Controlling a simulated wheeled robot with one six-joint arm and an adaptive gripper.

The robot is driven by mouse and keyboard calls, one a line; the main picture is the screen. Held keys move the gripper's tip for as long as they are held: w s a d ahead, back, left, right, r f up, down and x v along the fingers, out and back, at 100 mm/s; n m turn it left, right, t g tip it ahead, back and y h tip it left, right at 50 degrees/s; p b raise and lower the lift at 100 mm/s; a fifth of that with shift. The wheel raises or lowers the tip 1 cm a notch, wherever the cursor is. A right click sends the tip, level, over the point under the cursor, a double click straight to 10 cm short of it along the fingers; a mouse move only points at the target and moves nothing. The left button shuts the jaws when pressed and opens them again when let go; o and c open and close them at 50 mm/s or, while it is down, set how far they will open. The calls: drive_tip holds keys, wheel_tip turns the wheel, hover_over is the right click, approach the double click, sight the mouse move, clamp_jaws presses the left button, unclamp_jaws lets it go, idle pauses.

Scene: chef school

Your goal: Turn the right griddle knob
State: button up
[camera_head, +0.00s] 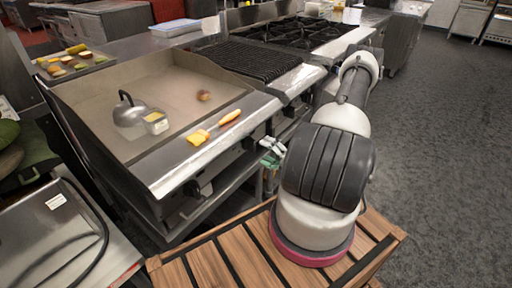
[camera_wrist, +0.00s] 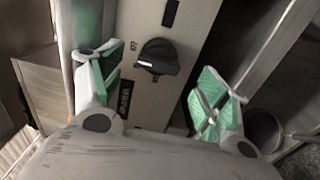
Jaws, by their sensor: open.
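The griddle (camera_head: 170,82) is the flat steel cooking plate at left in the head view, with knobs on its front face. In the wrist view a black knob (camera_wrist: 158,58) sits on the pale front panel (camera_wrist: 150,98), ahead of my gripper and between its fingers. My gripper (camera_wrist: 162,88) is open, with green pads on both sides of the knob and apart from it. In the head view my gripper (camera_head: 272,151) is at the right part of the griddle front. Another dark knob (camera_head: 192,188) shows further left.
A domed metal press (camera_head: 130,112) and a small brown piece of food (camera_head: 204,95) rest on the plate. A grill grate (camera_head: 248,60) and black burners (camera_head: 295,30) stand beyond. Grey floor (camera_head: 440,150) is clear at right.

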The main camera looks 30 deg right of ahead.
drive_tip(key=v, duration=0.5)
idle(0.4)
drive_tip(key=s+a+r+n+g+y, duration=0.25)
drive_tip(key=a+r+n+g, duration=0.45)
drive_tip(key=r+n, duration=0.55)
drive_tip(key=s+a+r+n+g+y, duration=0.2)
drive_tip(key=a+r+n+g+y, duration=0.4)
drive_tip(key=n, duration=0.9)
drive_tip(key=s+d+r+n+h, duration=0.1)
drive_tip(key=s+r+n+h, duration=0.3)
drive_tip(key=r+n+h, duration=0.3)
drive_tip(key=s+d+r+n+h, duration=0.2)
drive_tip(key=s+r+n+h, duration=0.2)
drive_tip(key=r+n+h, duration=0.3)
wheel_tip(320, 180, up, 6)
drive_tip(key=n, duration=0.8)
drive_tip(key=shift+n+h, duration=0.35)
